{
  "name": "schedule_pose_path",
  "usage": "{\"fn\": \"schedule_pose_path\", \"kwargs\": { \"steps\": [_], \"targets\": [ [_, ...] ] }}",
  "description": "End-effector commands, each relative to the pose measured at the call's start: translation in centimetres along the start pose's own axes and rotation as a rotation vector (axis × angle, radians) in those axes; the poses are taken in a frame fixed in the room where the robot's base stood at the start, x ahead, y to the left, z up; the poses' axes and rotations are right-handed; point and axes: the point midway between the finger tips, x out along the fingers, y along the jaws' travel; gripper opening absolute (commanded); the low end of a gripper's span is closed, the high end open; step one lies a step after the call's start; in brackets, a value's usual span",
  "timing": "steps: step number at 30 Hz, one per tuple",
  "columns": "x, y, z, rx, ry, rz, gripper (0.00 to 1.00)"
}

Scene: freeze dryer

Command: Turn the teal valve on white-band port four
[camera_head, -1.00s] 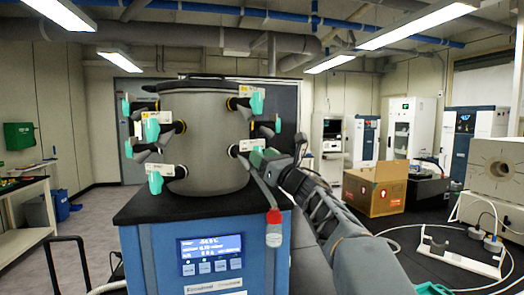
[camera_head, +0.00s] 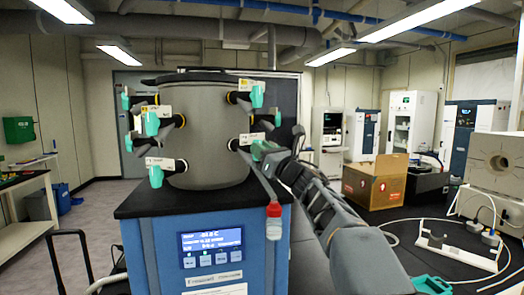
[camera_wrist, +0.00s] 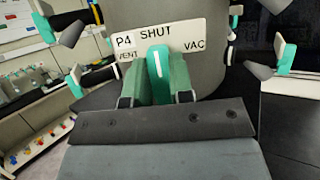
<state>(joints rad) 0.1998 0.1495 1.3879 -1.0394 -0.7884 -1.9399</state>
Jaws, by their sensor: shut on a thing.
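The grey drum (camera_head: 208,140) of the freeze dryer carries several ports with teal valve handles and label plates. In the wrist view, a white plate (camera_wrist: 187,35) reads P4, with SHUT at the top, VENT at left and VAC at right. The teal valve handle (camera_wrist: 158,60) in front of it stands upright, its white line towards SHUT. My gripper (camera_wrist: 157,82) has a finger on each side of this handle and is shut on it. In the head view my gripper (camera_head: 263,150) is at the lower right port, largely hiding the handle.
Other teal valves stand close by, one upper right (camera_head: 257,95) and one lower left (camera_head: 156,175). A red-capped bottle (camera_head: 273,222) hangs below my gripper in the head view. A cardboard box (camera_head: 374,182) stands on the bench to the right.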

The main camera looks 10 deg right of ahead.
Motion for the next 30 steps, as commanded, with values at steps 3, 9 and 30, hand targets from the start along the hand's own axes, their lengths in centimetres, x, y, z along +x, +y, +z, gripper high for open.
{"fn": "schedule_pose_path", "kwargs": {
  "steps": [3,9,30],
  "targets": [
    [-0.01,0.01,-0.02,0.006,0.000,-0.002,0.00],
    [-0.07,0.04,-0.10,0.065,-0.001,-0.027,0.00],
    [0.12,0.00,0.26,0.634,0.001,-0.261,0.00]
  ]
}}
